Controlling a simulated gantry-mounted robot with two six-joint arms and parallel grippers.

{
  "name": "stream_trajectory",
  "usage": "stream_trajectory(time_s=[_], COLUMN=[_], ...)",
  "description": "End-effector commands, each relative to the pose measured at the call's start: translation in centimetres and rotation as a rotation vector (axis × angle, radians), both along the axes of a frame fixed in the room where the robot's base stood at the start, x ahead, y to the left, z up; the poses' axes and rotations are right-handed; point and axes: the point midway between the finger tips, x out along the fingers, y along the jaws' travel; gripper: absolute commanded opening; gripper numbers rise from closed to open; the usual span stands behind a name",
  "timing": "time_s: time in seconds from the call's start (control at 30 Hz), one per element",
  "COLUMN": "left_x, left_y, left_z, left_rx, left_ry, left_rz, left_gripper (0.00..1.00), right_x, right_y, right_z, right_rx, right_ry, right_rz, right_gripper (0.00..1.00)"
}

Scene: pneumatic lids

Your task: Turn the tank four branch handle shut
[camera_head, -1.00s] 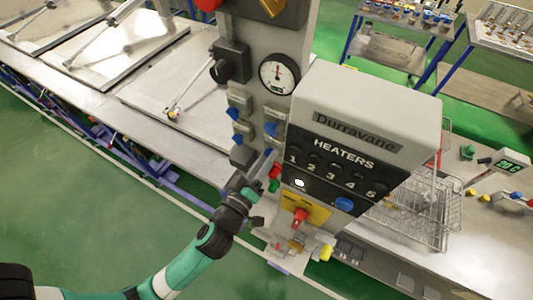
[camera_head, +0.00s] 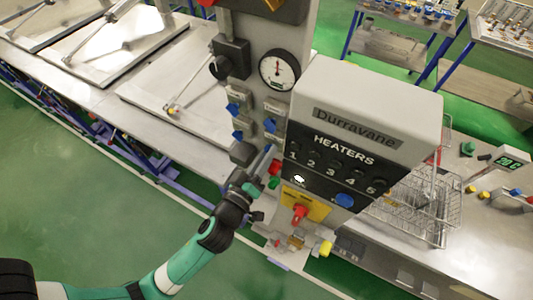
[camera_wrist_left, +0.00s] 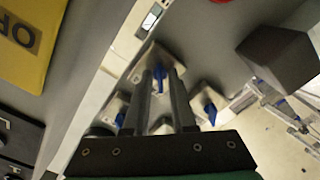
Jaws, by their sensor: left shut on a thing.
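My left gripper (camera_head: 264,158) reaches up from the lower left to the lower part of the grey valve panel, beside the heater box. In the left wrist view its two dark fingers close on a blue branch handle (camera_wrist_left: 159,76) on a pale valve body. I cannot read which tank number that handle carries. Other blue handles stand nearby on the panel, one at upper left (camera_head: 233,108), one below it (camera_head: 238,134) and one to the right (camera_head: 270,124). Another blue handle (camera_wrist_left: 210,112) shows beside the fingers in the wrist view. My right gripper is not in view.
The heater box (camera_head: 365,130) with numbered knobs stands close right of the gripper. A round gauge (camera_head: 279,70) is above. A yellow plate with a red knob (camera_head: 300,213) lies below. Open green floor is at lower left.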

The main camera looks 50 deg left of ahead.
Motion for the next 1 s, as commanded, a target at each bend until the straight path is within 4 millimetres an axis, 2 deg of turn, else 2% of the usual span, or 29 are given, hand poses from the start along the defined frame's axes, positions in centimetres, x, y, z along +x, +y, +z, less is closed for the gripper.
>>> stream_trajectory(time_s=[0.37,1.0], left_x=[0.0,-0.01], left_y=[-0.02,0.0], left_z=[-0.08,0.08], left_rx=[0.219,0.791], left_ry=[0.079,0.287], left_rz=[-0.001,0.0], left_gripper=[0.0,0.0], right_x=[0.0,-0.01], right_y=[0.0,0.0], right_z=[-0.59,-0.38], right_rx=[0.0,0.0], right_ry=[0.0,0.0], right_rz=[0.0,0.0], right_gripper=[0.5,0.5])
